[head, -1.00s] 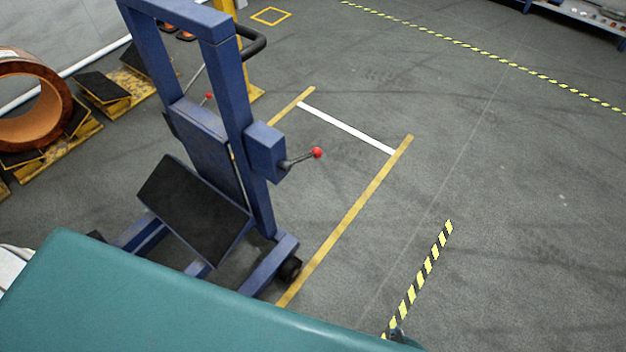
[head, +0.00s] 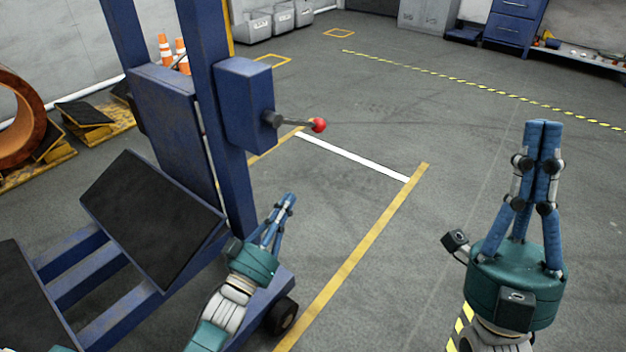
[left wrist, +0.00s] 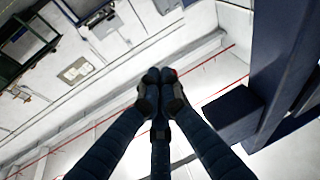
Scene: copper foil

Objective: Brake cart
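The blue cart (head: 165,100) stands at the left in the head view, with a tilted black pad (head: 152,215) and a dark wheel (head: 282,316). A lever with a red knob (head: 319,125) sticks out to the right from the box (head: 243,105) on its post. My left gripper (head: 290,198) is below the lever, beside the post, fingers together and pointing up. In the left wrist view its closed fingers (left wrist: 160,75) hold nothing visible. My right gripper (head: 543,124) is at the right, raised, fingers together and empty, well away from the cart.
Yellow lines (head: 365,245) and a white line (head: 350,156) mark the floor around the cart. A copper coil (head: 22,110) stands at the far left by wedge blocks (head: 84,113). Cones (head: 166,48) and grey bins (head: 255,27) are behind. The floor on the right is clear.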

